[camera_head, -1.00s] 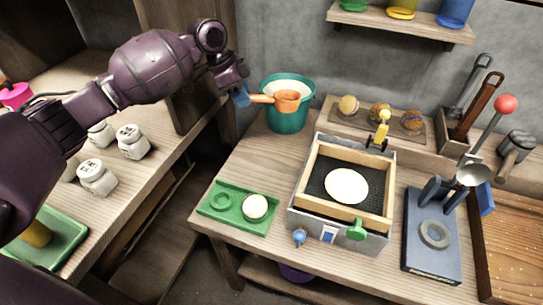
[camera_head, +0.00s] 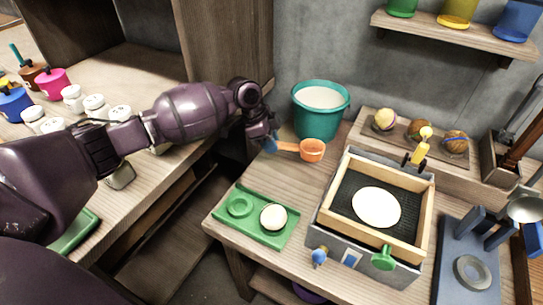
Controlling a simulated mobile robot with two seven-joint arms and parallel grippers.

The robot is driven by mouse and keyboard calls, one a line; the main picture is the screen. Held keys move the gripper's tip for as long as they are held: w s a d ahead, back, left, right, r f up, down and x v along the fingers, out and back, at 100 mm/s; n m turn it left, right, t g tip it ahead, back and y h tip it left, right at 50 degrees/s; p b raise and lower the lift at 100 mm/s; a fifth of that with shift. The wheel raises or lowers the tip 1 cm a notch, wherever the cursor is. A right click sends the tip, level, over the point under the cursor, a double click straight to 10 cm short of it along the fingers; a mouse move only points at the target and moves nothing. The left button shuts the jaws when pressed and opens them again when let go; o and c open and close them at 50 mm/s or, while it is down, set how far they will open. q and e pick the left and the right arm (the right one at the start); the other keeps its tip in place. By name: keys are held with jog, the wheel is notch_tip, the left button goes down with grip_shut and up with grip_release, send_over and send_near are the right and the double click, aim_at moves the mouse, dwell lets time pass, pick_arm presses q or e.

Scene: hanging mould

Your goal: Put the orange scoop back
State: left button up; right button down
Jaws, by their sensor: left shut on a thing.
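The orange scoop (camera_head: 312,150) is in my left gripper (camera_head: 271,144), which is shut on its handle. The scoop's cup is at the right end, just in front of and below the rim of the teal bucket (camera_head: 319,118). The bucket stands at the back of the table and holds pale material. The scoop appears to be held above the tabletop, though the gap is hard to judge. My right gripper does not show.
Balls sit on a rack (camera_head: 401,139) behind. Jars (camera_head: 94,106) stand on the left bench.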

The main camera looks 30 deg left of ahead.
pick_arm(q)
notch_tip(320, 180, down, 5)
jog(key=shift+f+b, duration=0.1)
jog(key=shift+b, duration=0.5)
jog(key=shift+f, duration=0.25)
jog(key=shift+r, duration=0.2)
jog(key=shift+f, duration=0.25)
jog(key=o, duration=0.8)
jog(key=shift+o, duration=0.2)
jog(key=shift+r, duration=0.1)
